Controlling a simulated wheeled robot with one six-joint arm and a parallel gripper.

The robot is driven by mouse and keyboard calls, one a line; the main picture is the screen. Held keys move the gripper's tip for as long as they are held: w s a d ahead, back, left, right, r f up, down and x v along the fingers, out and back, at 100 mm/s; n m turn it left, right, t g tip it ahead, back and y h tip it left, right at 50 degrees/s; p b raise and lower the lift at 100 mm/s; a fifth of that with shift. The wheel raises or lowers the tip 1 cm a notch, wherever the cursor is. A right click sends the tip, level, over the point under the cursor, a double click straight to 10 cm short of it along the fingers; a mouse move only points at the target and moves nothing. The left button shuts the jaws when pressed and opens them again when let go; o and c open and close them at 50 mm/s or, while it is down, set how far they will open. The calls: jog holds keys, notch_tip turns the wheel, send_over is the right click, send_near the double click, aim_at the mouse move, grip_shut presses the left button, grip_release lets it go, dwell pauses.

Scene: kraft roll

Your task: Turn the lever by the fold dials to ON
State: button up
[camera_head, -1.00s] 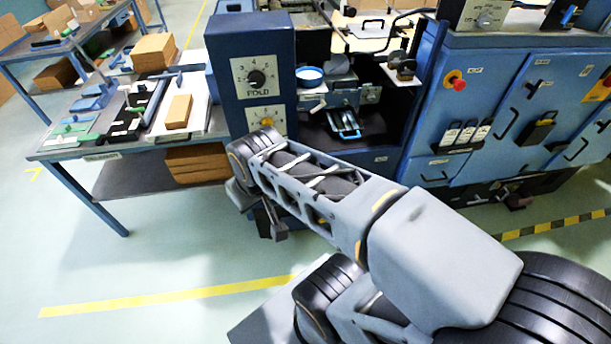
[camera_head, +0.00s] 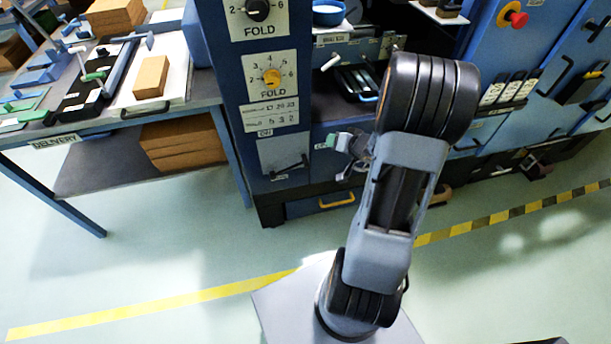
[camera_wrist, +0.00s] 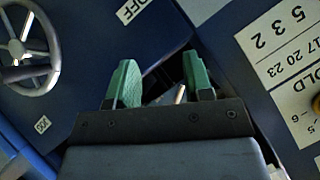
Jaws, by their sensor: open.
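The lever (camera_head: 290,168) is a dark bar on a pale plate (camera_head: 283,148), low on the blue cabinet front below the fold dials. It lies nearly level, slightly tilted, with a small label above the plate and another beneath. My gripper (camera_head: 334,141) has green fingertips and is apart from the lever, to its right. In the wrist view my gripper (camera_wrist: 160,84) is open, and a short metallic rod shows between and behind the fingers; I cannot tell whether it is part of the lever. An OFF label (camera_wrist: 131,9) shows at the top there.
The yellow-pointer fold dial (camera_head: 271,77) and a number card (camera_head: 270,114) are above the lever. A grey handwheel (camera_wrist: 27,48) is at the left of the wrist view. The delivery table (camera_head: 30,128) stands left of the cabinet.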

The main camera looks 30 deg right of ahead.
aim_at(306, 163)
jog(key=s+a+f+m+y+b, duration=0.25)
jog(key=s+f+y, duration=0.2)
jog(key=f, duration=0.45)
jog(key=shift+n+t+y, duration=0.25)
jog(key=shift+t, duration=0.05)
jog(key=b+x, duration=0.1)
jog(key=x, duration=0.3)
jog(key=b+x, duration=0.2)
jog(key=x, duration=0.3)
jog(key=b+x, duration=0.1)
jog(key=x, duration=0.3)
jog(key=shift+w+d+r, duration=0.3)
jog(key=shift+w+r, duration=0.05)
jog(key=shift+w, duration=0.2)
grip_shut()
